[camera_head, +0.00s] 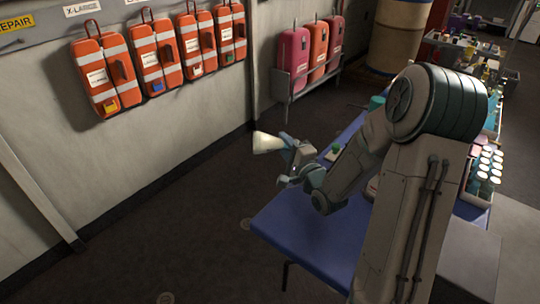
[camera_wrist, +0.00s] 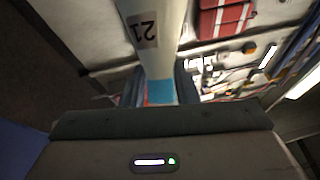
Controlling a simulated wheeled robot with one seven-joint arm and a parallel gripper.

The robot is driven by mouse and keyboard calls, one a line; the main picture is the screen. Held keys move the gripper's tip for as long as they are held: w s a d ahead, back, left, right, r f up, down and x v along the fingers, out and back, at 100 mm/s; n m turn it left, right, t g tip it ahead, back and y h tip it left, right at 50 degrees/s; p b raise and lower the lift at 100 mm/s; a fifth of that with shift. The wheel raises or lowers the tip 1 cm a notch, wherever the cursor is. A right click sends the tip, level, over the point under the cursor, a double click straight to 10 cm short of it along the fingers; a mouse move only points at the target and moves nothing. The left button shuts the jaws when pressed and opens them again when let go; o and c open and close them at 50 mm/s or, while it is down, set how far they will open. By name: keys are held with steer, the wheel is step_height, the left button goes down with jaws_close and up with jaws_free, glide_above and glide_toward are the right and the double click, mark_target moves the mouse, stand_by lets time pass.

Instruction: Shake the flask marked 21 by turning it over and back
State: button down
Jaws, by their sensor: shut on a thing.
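The flask (camera_head: 266,143) is a pale, cone-shaped vessel. In the head view it lies about on its side in the air, its wide end to the left and its narrow end at my gripper (camera_head: 290,154). In the wrist view the flask (camera_wrist: 163,50) carries a label reading 21, seen upside down, and a blue band low between the fingers. My gripper (camera_wrist: 160,92) is shut on its narrow part, with one dark finger on each side. The flask is beyond the blue table's far left edge, touching nothing else that I can see. Its contents cannot be made out.
The blue table (camera_head: 300,228) is bare at its near left part. Bottles and white-capped jars (camera_head: 487,165) stand at its right, partly behind my arm. Orange packs (camera_head: 105,75) hang on the left wall; suitcases (camera_head: 293,52) stand on a rack behind. Floor to the left is free.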

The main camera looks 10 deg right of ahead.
steer(key=n+g, duration=0.1)
steer(key=n, duration=0.2)
steer(key=n+g, duration=0.1)
steer(key=n, duration=0.1)
steer(key=shift+a+r+n+h, duration=0.1)
steer(key=shift+n+h, duration=0.3)
steer(key=n+g+h, duration=0.1)
steer(key=n, duration=0.2)
steer(key=shift+b, duration=0.3)
